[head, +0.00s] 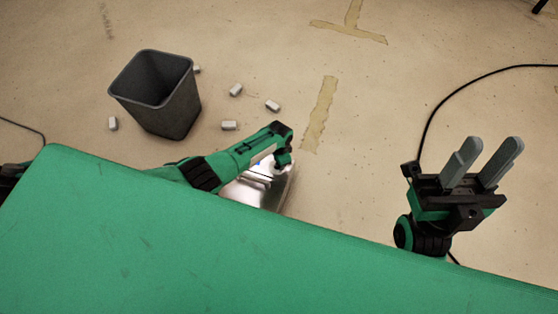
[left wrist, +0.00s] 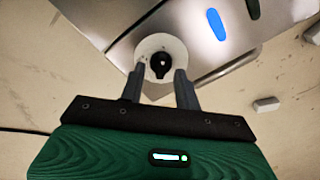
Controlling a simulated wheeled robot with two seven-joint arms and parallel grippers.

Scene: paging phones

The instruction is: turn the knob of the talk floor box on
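The floor box (head: 258,193) is a shiny silver box on the floor, partly hidden by my left arm and the green surface in the head view. In the left wrist view its metal face (left wrist: 190,25) carries a white round plate with a dark knob (left wrist: 160,64). A blue oval (left wrist: 217,24) is on the same face. My left gripper (left wrist: 159,72) is open, with one fingertip on each side of the knob in that view; I cannot tell if they touch it. It is small in the head view (head: 283,158). My right gripper (head: 490,145) is open and empty, far right of the box.
A dark bin (head: 158,95) stands left of the box, with several small white blocks (head: 229,125) around it. A black cable (head: 440,100) runs on the floor at right. My green body fills the lower head view. The floor between the box and right gripper looks clear.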

